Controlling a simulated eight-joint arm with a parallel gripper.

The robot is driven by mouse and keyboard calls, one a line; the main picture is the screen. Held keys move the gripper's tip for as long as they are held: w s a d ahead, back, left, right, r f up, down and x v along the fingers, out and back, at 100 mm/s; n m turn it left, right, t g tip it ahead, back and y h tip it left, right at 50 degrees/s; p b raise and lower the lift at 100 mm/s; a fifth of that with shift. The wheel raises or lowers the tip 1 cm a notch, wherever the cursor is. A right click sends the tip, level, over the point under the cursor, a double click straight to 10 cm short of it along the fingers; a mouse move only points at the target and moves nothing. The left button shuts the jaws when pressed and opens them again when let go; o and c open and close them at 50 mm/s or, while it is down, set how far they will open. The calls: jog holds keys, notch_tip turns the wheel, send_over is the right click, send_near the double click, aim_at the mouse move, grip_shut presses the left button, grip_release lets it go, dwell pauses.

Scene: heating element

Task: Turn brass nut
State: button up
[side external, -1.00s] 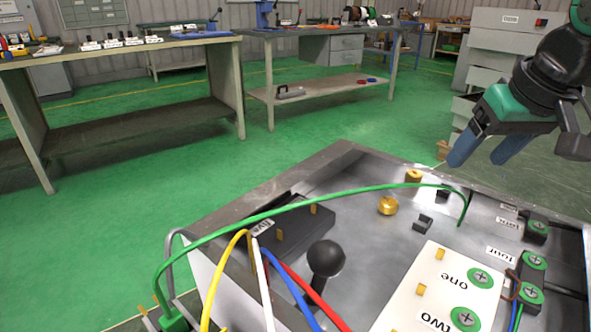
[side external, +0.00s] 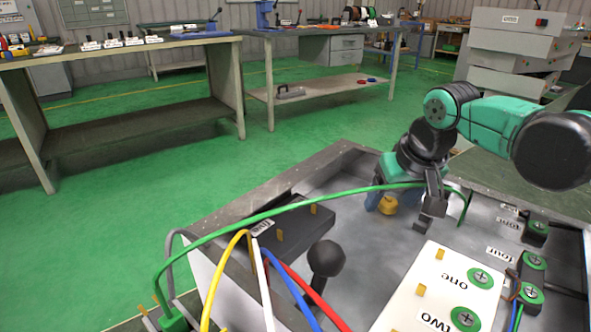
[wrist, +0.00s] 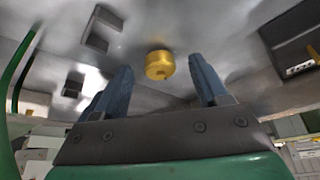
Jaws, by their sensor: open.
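The brass nut (side external: 388,206) sits on the metal panel, partly covered by my gripper in the side view. It is a round gold knob, and in the wrist view (wrist: 159,65) it lies between the lines of my two fingers, close to their tips. My gripper (wrist: 160,74) is open, with one blue finger on either side of the nut and gaps on both sides. In the side view a blue fingertip shows just left of the nut. I cannot tell how far the tips are from the nut in depth.
A green cable (side external: 305,201) arches over the panel. A black ball-topped lever (side external: 326,260) and a white block marked one and two (side external: 437,292) stand in front. Green-capped terminals (side external: 535,228) line the right. Small black blocks (wrist: 97,38) sit on the panel near the nut.

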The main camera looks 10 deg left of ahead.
grip_shut()
jog(key=shift+n, duration=0.3)
jog(key=n+y, duration=0.1)
jog(key=n, duration=0.2)
jog(key=shift+w+d+g, duration=0.1)
jog(key=shift+d+g, duration=0.05)
jog(key=shift+g, duration=0.25)
jog(key=shift+w+d+n+g+y, duration=0.1)
jog(key=shift+n+g+y, duration=0.25)
jog(key=shift+n, duration=0.65)
jog(key=shift+n+g+y, duration=0.25)
jog(key=shift+n+y, duration=0.1)
jog(key=shift+n, duration=0.65)
grip_release()
